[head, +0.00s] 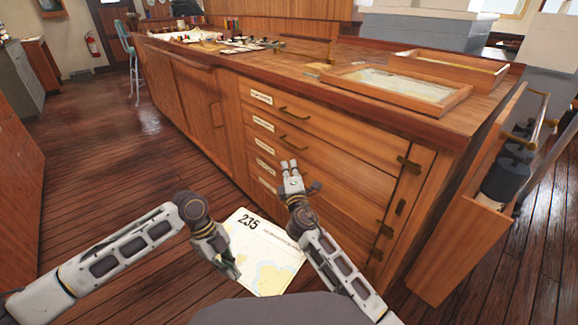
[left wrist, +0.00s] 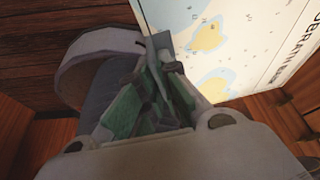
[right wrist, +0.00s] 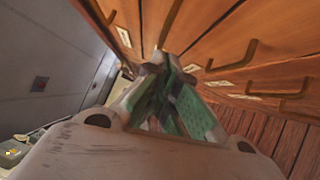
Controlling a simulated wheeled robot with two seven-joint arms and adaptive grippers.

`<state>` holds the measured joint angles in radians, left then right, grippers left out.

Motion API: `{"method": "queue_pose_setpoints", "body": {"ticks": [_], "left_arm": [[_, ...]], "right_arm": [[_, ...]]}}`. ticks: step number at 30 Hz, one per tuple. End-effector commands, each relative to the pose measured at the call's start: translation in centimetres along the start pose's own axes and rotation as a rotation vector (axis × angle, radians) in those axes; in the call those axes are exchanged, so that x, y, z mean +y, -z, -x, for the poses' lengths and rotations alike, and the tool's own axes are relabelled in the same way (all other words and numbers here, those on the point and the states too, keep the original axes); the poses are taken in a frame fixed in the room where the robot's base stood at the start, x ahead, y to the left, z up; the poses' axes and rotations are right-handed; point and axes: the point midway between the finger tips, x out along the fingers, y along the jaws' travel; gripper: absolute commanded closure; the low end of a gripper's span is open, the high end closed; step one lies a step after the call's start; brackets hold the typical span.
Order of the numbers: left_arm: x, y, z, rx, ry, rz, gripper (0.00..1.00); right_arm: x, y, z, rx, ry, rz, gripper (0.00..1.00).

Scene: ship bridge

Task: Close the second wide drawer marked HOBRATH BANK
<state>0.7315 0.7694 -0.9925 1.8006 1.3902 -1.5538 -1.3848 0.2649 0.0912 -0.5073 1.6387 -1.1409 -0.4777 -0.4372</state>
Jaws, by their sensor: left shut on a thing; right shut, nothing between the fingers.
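The wide wooden drawers are stacked in the front of the chart counter, each with a white label and brass handle. The second drawer from the top (head: 335,157) looks flush or nearly so; its label (head: 264,124) is too small to read. My right gripper (head: 289,164) is shut and empty, fingertips up, in front of the lower drawers; it also shows in the right wrist view (right wrist: 165,65). My left gripper (head: 235,272) is shut on the edge of a chart (head: 265,250) marked 235, held low.
On the counter top are a framed tray with a chart (head: 392,86) and small items at the far end. An open wooden compartment with a dark cylinder (head: 506,180) stands at the right. A blue stool (head: 127,45) is far left. The plank floor left of the counter is clear.

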Motion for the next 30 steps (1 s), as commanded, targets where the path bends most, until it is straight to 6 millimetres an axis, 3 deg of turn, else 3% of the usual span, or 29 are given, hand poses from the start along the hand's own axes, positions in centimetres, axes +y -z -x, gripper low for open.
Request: {"method": "queue_pose_setpoints", "body": {"ticks": [30], "left_arm": [[0.0,0.6,1.4,0.000,0.001,-0.001,1.00]], "right_arm": [[0.0,0.0,8.0,0.000,0.000,0.001,1.00]]}}
